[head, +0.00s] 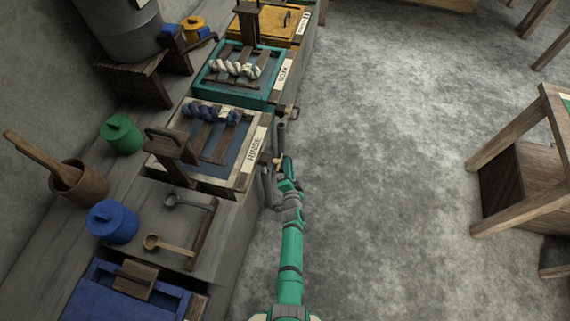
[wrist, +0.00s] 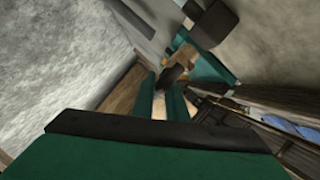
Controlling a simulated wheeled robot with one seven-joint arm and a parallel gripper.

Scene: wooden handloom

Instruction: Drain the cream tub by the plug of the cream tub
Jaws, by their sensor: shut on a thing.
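The cream tub (head: 249,165), labelled RINSE, stands in the row of tubs on the left and holds dark liquid. Hanks of dark blue and pale yarn hang from a bar across it. My gripper (head: 279,165) is at the tub's right side, low by the label. It is shut on the plug (head: 277,159), a small wooden piece largely hidden by the fingers. In the wrist view, the two green fingers of my gripper (wrist: 163,88) close around the plug's dark end (wrist: 173,74). I cannot tell how far the plug sits in its hole.
A teal tub (head: 268,101) labelled SOAK stands behind, with its own plug (head: 291,111) at its side. A blue tub (head: 75,302) is at the front left. Green (head: 122,134) and blue (head: 112,221) canisters stand on the bench. The floor to the right is open up to a wooden table (head: 520,130).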

